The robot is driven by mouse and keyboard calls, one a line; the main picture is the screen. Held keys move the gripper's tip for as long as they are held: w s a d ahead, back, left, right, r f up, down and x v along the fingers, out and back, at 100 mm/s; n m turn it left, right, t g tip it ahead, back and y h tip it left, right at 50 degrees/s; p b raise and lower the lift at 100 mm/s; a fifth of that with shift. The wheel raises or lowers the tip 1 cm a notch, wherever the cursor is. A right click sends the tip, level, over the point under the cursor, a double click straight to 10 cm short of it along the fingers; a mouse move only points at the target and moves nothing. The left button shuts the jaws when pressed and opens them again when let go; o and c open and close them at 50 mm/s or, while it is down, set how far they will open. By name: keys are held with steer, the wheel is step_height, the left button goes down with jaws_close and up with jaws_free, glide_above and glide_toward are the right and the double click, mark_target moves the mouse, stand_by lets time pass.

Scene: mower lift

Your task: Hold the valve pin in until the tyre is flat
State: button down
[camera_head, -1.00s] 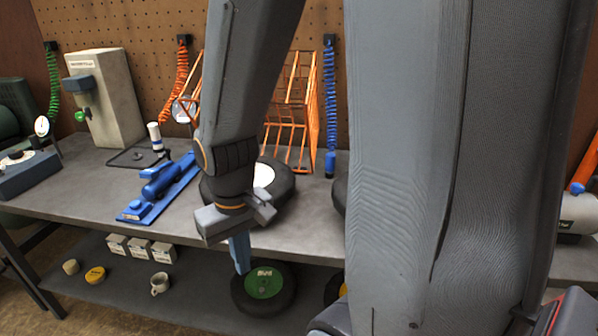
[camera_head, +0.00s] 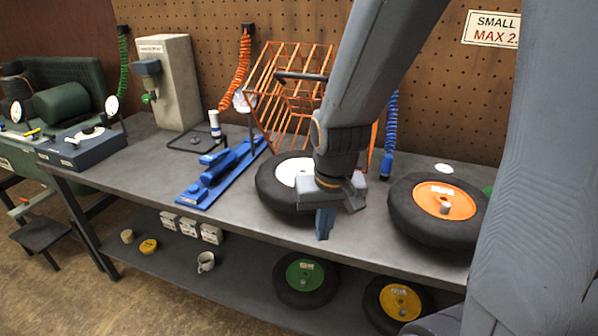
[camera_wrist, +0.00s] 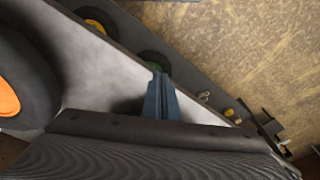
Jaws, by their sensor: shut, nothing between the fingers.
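A tyre with a white hub (camera_head: 268,192) lies flat on the bench, partly hidden behind my arm. A tyre with an orange hub (camera_head: 412,222) lies flat to its right, with a small grey piece (camera_head: 445,208) on the hub; its edge also shows in the wrist view (camera_wrist: 38,85). No valve pin can be made out on either tyre. My gripper (camera_head: 325,225) points down in front of the white-hub tyre, near the bench's front edge. Its blue fingers are shut and empty; they also show in the wrist view (camera_wrist: 158,95).
A tyre with a green hub (camera_head: 290,290) and one with a yellow hub (camera_head: 378,310) lie on the lower shelf. An orange wire cage (camera_head: 285,75) stands behind the white-hub tyre. A blue tool (camera_head: 205,188) lies to its left. Bench surface (camera_head: 125,172) farther left is bare.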

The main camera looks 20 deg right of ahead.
steer(key=w+r+m+t+p, duration=0.3)
steer(key=w+r+p, duration=0.3)
steer(key=w, duration=0.4)
steer(key=w+r+m+t+p, duration=0.4)
steer(key=w+r+p, duration=0.2)
steer(key=w, duration=0.3)
steer(key=shift+w+r+m, duration=0.3)
steer(key=shift+w+r, duration=0.1)
steer(key=shift+r, duration=0.3)
steer(key=shift+d, duration=0.1)
steer(key=shift+f+b, duration=2.85)
steer(key=shift+f, duration=1.6)
steer(key=shift+f, duration=0.1)
steer(key=shift+f+b, duration=0.3)
steer(key=shift+f, duration=0.3)
